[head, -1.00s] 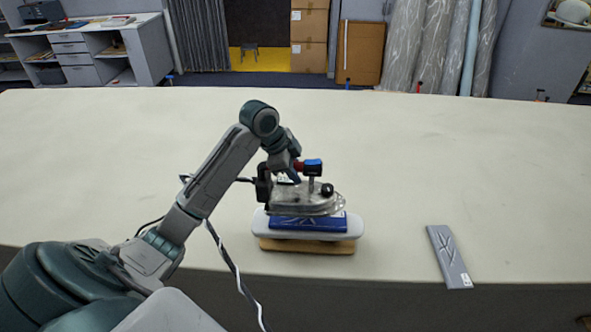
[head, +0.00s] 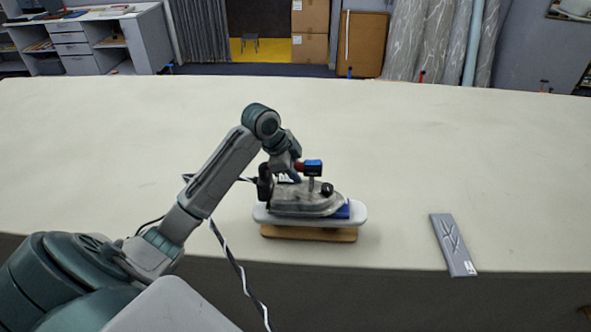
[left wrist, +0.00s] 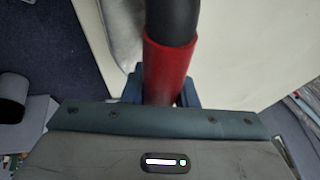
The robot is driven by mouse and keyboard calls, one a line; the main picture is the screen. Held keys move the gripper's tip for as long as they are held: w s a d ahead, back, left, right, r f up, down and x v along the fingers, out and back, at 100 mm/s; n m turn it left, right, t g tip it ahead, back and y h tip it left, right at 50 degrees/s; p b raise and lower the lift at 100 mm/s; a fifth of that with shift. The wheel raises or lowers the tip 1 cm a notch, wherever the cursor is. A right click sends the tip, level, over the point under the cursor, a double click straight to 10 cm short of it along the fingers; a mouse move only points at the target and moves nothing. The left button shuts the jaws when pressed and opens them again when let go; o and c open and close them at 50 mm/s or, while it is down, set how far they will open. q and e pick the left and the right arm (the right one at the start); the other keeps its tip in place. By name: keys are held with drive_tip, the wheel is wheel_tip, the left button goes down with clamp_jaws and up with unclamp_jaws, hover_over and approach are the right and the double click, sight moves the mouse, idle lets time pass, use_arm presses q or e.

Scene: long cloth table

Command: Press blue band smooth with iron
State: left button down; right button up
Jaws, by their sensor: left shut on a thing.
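A grey metal iron (head: 303,201) with a red and black handle sits low over a small white padded pressing board (head: 266,217) on a wooden base. The blue band (head: 342,211) lies on the board. Only its right end shows past the iron, which hides the rest. The iron looks to be resting on the band. My left gripper (head: 297,169) is shut on the iron's handle. In the left wrist view, the handle's red part (left wrist: 165,75) stands between the fingers. My right gripper is not in view.
A flat grey slab with branching marks (head: 453,244) lies on the right, near the front edge of the cloth table (head: 470,150). A black-and-white cord (head: 237,270) hangs in front of the table's edge.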

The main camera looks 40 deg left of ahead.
use_arm(q)
drive_tip(key=shift+f, duration=0.2)
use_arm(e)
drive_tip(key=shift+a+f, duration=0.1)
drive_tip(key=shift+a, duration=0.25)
use_arm(q)
drive_tip(key=shift+w+f, duration=0.1)
drive_tip(key=shift+f, duration=0.15)
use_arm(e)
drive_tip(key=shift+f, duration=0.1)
use_arm(q)
drive_tip(key=shift+f, duration=0.2)
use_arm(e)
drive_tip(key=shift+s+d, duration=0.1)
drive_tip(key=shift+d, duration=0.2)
use_arm(q)
drive_tip(key=shift+s+d+f, duration=0.1)
drive_tip(key=shift+s, duration=0.15)
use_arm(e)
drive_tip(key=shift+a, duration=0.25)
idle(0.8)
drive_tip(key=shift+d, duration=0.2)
